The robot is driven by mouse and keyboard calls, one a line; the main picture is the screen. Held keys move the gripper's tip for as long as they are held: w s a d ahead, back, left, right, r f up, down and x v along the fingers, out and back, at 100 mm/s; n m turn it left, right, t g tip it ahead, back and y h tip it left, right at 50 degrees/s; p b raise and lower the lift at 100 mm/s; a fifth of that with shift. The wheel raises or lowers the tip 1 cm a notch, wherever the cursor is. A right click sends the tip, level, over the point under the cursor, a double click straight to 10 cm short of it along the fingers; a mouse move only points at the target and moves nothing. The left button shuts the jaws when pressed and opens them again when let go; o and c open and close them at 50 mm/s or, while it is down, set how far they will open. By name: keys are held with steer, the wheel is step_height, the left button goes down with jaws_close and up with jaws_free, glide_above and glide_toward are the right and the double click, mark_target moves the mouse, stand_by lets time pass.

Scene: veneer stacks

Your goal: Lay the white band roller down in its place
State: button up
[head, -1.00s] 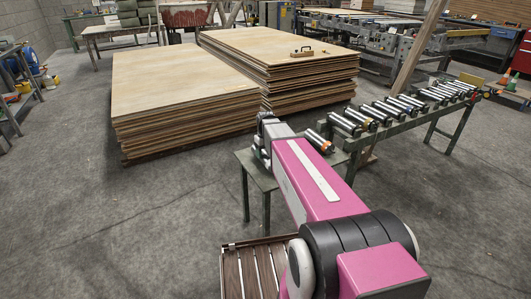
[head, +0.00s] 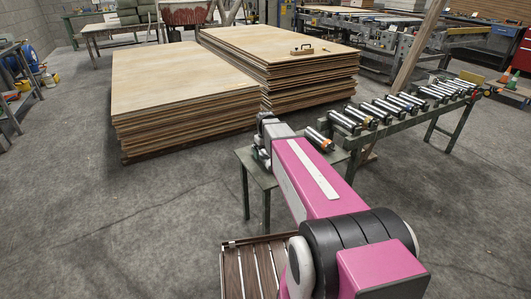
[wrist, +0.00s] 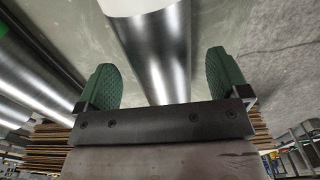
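The white band roller (wrist: 168,45) is a shiny metal cylinder in the wrist view, with a white band (wrist: 138,6) at the top edge of the picture. My gripper (wrist: 162,62) has green ridged finger pads, one on each side of the roller. The fingers are open, with a gap showing between each pad and the metal. I cannot tell how far the roller lies below the fingertips. In the head view my arm hides the gripper and this roller. The roller lies over a grey-green surface, and its ends are out of view.
More metal rollers (wrist: 40,75) lie close to the left in the wrist view. In the head view an orange-banded roller (head: 319,138) lies right of my arm, and a green roller stand (head: 395,127) runs back right. Veneer stacks (head: 185,115) stand behind.

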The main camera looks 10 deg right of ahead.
step_height(320, 180, up, 11)
stand_by(0.7)
steer(key=shift+f, duration=0.1)
